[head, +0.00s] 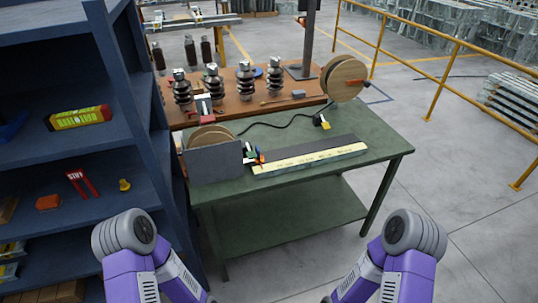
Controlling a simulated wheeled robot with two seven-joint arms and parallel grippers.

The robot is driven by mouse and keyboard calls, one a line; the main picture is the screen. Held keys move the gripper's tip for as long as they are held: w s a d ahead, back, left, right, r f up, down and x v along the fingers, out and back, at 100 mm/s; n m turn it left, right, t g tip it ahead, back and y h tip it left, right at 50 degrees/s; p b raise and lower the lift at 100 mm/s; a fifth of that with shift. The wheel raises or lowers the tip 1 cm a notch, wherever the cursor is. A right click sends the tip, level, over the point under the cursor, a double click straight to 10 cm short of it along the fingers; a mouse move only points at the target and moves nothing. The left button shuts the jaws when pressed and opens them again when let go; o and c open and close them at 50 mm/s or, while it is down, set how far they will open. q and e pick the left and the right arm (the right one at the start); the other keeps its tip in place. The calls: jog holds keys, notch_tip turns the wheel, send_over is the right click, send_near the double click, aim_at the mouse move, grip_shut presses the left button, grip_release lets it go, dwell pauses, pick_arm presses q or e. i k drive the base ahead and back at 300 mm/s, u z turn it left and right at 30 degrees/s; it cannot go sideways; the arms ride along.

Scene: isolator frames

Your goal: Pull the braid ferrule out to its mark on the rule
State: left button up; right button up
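A pale yellow rule (310,159) with dark markings lies along the front edge of the green table (375,150), beside a dark grey strip. At its left end is a cluster of small green, orange and blue parts (255,155), against an upright grey plate (215,165). The braid ferrule may be among these parts; it is too small to tell. Behind the plate is a wooden reel (210,136). My two arms show at the bottom left and bottom right, well short of the table. Neither gripper is in view.
A blue shelf (118,75) stands close on the left. A black cable (285,123) with a yellow end piece (321,122) lies behind the rule. A larger reel (345,80) stands at the back right. Several insulators stand on the brown bench (240,108). The table's right end is clear.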

aim_at(260, 159)
jog(key=z, duration=0.45)
jog(key=i, duration=0.7)
jog(key=u, duration=1.4)
